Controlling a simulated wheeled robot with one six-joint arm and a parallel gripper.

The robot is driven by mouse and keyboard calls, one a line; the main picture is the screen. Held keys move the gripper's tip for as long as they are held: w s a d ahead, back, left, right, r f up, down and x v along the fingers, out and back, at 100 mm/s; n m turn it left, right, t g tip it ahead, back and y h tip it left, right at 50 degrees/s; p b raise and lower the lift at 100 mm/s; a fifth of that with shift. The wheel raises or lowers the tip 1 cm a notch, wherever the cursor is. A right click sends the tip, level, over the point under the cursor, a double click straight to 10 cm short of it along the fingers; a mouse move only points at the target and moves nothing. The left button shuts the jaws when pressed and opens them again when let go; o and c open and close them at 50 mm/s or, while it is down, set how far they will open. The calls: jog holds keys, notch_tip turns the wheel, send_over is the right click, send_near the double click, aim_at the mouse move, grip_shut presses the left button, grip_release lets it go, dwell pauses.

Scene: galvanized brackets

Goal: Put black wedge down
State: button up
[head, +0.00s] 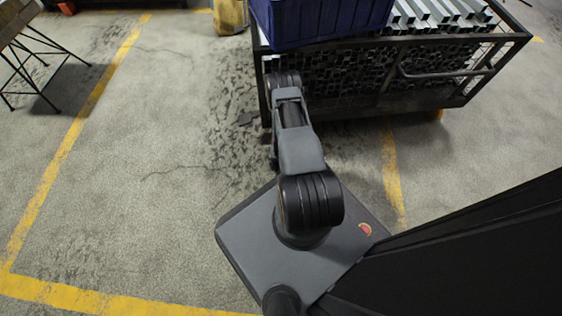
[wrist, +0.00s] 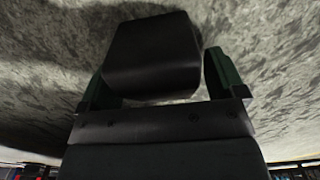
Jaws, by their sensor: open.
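The black wedge (wrist: 150,48) shows in the wrist view as a dark, smooth block with a slanted top edge. It lies between the two dark green fingers of my gripper (wrist: 161,72). The jaws are open, and a gap shows between the wedge and the right finger. The wedge's left side is close to the left finger; I cannot tell whether they touch. Grey floor shows around it, but whether the wedge rests on the floor is unclear. In the head view my own arm hides the gripper, and I cannot make out the wedge there.
A dark metal cage (head: 455,75) full of galvanized brackets (head: 425,15) stands beyond my arm, with a blue crate (head: 325,22) on its left part. Concrete floor with yellow lines (head: 75,130) is clear to the left. A table (head: 15,22) stands at the far left.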

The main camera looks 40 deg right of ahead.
jog(key=w+a+r+n+t+p, duration=0.1)
jog(key=w+a+r+p, duration=0.25)
jog(key=r, duration=1.55)
jog(key=w+a+r+n+p, duration=0.2)
jog(key=w+r, duration=0.2)
jog(key=r, duration=1.5)
jog(key=s+a+r+n, duration=0.1)
jog(key=s+a+r, duration=0.5)
jog(key=r, duration=0.5)
jog(key=s+a+r+n+t, duration=0.1)
jog(key=s+a+r+n, duration=0.1)
jog(key=s+a+r, duration=0.4)
jog(key=shift+s+a+r+t, duration=0.25)
jog(key=shift+s+r, duration=0.8)
jog(key=shift+r, duration=1.45)
